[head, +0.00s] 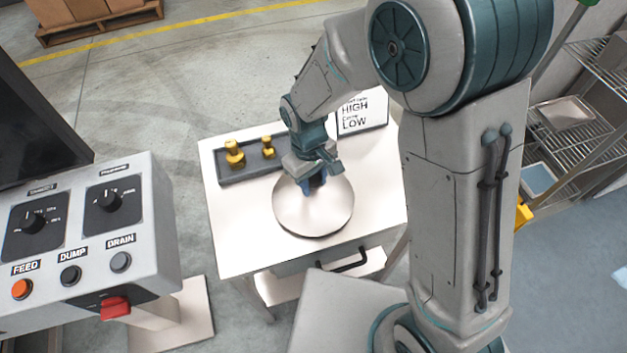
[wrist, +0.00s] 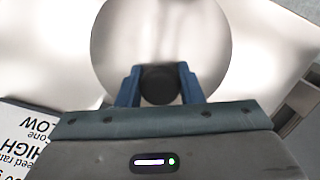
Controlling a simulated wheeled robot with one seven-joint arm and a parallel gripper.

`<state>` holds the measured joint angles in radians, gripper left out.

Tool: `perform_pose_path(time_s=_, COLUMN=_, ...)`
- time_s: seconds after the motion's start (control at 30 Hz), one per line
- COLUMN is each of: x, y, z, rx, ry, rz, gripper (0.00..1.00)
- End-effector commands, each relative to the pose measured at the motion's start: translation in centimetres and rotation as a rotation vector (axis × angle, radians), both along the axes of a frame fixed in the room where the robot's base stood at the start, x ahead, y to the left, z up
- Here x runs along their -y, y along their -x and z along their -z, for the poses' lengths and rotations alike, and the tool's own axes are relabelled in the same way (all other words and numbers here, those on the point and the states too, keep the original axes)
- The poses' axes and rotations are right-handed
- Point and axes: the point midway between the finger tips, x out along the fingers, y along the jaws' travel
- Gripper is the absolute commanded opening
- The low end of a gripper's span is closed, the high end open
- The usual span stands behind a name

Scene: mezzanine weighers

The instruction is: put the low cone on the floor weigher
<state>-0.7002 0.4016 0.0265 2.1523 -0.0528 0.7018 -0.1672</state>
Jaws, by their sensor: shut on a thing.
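The low cone (head: 298,217) is a wide, pale, shallow round piece with a dark knob (wrist: 160,84) at its centre. It is over the white bench top (head: 232,245), and I cannot tell whether it rests there or hangs just above. My gripper (head: 313,187) comes down from above with its blue fingers on both sides of the knob, shut on it. The wrist view shows the fingers (wrist: 160,75) around the knob and the cone's disc beyond them. I cannot make out a floor weigher for certain in either view.
A dark tray (head: 240,177) with brass weights and a HIGH/LOW sign (head: 362,113) stand at the bench's back. A control console (head: 75,235) with knobs and buttons is at left. Wire shelving (head: 590,130) is at right. Open floor (head: 150,90) lies behind the bench.

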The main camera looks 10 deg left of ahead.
Motion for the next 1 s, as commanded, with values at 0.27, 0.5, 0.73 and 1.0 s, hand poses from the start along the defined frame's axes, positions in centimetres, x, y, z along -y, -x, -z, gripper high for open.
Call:
perform_pose_path(time_s=0.27, x=0.0, y=-0.1, z=1.4, rx=0.001, ry=-0.002, rz=0.001, gripper=0.0)
perform_pose_path(time_s=0.5, x=0.0, y=0.0, z=1.7, rx=0.001, ry=-0.002, rz=0.001, gripper=0.0)
perform_pose_path(time_s=0.73, x=0.0, y=0.0, z=1.8, rx=0.001, ry=-0.001, rz=0.0, gripper=0.55)
perform_pose_path(time_s=1.0, x=0.0, y=0.0, z=1.3, rx=0.001, ry=-0.001, rz=0.0, gripper=0.55)
